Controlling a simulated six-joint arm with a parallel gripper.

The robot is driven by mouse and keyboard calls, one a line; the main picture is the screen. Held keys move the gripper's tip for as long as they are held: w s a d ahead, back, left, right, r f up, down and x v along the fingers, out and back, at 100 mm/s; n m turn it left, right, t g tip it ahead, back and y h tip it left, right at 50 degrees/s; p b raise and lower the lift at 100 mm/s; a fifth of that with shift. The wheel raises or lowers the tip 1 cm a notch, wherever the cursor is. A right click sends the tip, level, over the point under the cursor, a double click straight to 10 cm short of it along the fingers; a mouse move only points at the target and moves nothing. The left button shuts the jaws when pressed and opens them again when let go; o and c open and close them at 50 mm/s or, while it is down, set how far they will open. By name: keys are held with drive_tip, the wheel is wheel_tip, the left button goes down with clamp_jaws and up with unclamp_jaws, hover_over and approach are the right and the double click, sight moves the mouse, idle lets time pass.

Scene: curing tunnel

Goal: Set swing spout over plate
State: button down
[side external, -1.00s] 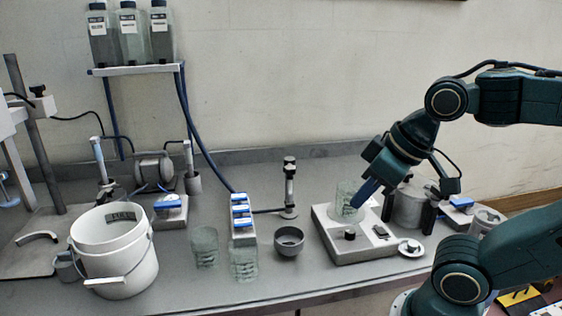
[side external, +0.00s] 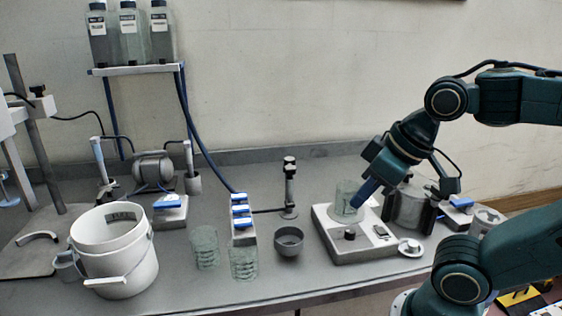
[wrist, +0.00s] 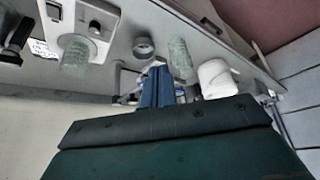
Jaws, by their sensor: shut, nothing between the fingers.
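The plate is a light grey unit (side external: 345,255) with a dark knob and a small panel, right of the bench middle. A clear glass beaker (side external: 346,199) stands on it. What looks like the swing spout is a thin dark arm (side external: 268,211) on a short upright post (side external: 289,186); the arm points left, away from the plate. My gripper (side external: 362,197) is shut and empty, its blue fingers slanting down at the beaker's right side in the side view; I cannot tell if they touch. In the wrist view, the blue fingers (wrist: 156,84) are together, with the plate (wrist: 100,18) at upper left.
A blue-and-white block (side external: 242,226), glass beakers (side external: 205,246) and a white bucket (side external: 115,258) are further left. A metal pot (side external: 411,207) is behind the gripper. A small round dish (side external: 411,248) lies by the plate's right corner.

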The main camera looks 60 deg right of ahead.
drive_tip(key=c, duration=2.1)
unclamp_jaws()
drive_tip(key=o, duration=1)
drive_tip(key=shift+w+d+r, duration=0.1)
drive_tip(key=shift+w+r, duration=0.2)
drive_tip(key=shift+r, duration=0.05)
wheel_tip(320, 180, up, 8)
drive_tip(key=n+g, duration=0.2)
drive_tip(key=g, duration=0.4)
hover_over(290, 167)
drive_tip(key=shift+d+r, duration=0.1)
drive_tip(key=shift+r, duration=0.1)
drive_tip(key=shift+f, duration=0.15)
drive_tip(key=shift+f, duration=6.75)
